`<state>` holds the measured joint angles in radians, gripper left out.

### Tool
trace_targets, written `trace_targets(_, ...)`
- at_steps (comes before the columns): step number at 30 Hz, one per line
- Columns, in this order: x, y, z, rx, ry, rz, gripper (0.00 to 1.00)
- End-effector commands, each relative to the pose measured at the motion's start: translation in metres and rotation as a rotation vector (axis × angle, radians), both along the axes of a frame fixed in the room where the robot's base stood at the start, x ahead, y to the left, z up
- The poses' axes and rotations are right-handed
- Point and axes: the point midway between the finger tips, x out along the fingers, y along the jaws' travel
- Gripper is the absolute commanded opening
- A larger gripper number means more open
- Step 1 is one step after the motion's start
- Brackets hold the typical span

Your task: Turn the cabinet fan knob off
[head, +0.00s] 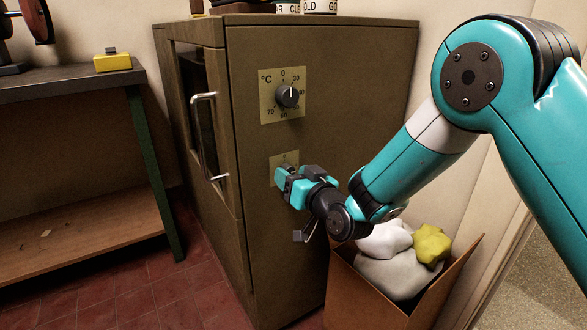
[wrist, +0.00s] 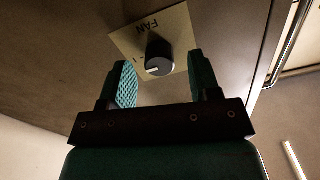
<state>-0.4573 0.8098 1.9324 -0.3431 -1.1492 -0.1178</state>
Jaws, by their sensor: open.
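The fan knob (wrist: 159,56) is a round black knob with a white pointer mark, on a cream plate (wrist: 178,25) lettered FAN in the wrist view. My gripper (wrist: 160,75) is open, with one teal finger on each side of the knob and a gap to each. I cannot tell how deep the fingertips reach. In the head view my gripper (head: 283,180) is at the lower plate (head: 287,158) on the brown cabinet (head: 250,210) and hides the fan knob.
A temperature knob (head: 288,96) marked in °C sits above on the same cabinet face. The cabinet door has a metal handle (head: 208,135) at left. A cardboard box (head: 365,295) with stuffed bags (head: 395,270) stands below my arm. A workbench (head: 65,80) is at left.

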Motion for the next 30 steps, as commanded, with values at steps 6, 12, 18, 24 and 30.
trace_targets(6, 0.0036, 0.0019, -0.0002, 0.0, 0.0, -0.002, 0.57)
trace_targets(12, 0.0033, 0.0018, -0.0001, -0.001, 0.0, -0.001, 0.38)
trace_targets(18, 0.0032, 0.0017, 0.0001, -0.001, 0.0, -0.001, 0.08)
trace_targets(24, 0.0031, 0.0018, -0.0006, -0.014, -0.01, -0.001, 0.08)
trace_targets(30, 0.0031, 0.0019, -0.0026, -0.078, -0.055, -0.001, 0.08)
